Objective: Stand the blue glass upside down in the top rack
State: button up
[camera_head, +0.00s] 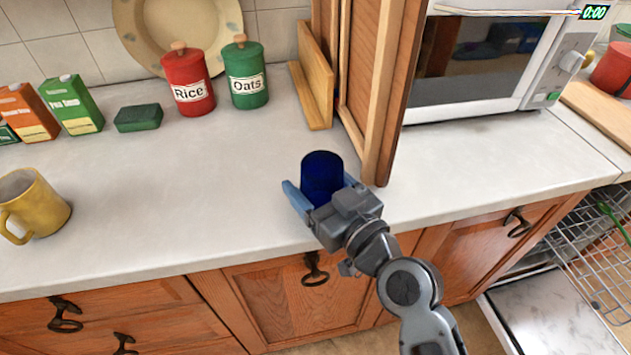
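The dark blue glass (322,178) is on the pale counter beside the wooden cabinet's edge, with its round top facing up. Whether that top is the open mouth is too dark to tell. My gripper (319,190) reaches in from the front, with one blue finger on each side of the glass. A gap shows between the left finger and the glass, so the fingers look open around it. The gripper hides the glass's lower part. A wire rack (596,240) shows at the right edge, above a lowered dishwasher door (555,310); only part of it is in view.
A wooden cabinet side (375,90) stands just right of the glass, with a wooden board (315,80) behind. A yellow mug (35,205) is far left. Rice (189,85) and Oats (246,75) canisters stand at the back. A green item (612,220) lies in the rack. Counter left of the glass is clear.

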jog(key=shift+f, duration=0.2)
jog(key=o, duration=1.3)
jog(key=shift+o, duration=0.2)
jog(key=b+v, duration=0.2)
jog(key=v, duration=0.4)
jog(key=shift+s+d+f+b, duration=0.1)
jog(key=shift+s+d+b, duration=0.15)
jog(key=shift+s+b, duration=0.1)
jog(key=shift+s+d, duration=0.25)
jog(key=shift+s, duration=0.15)
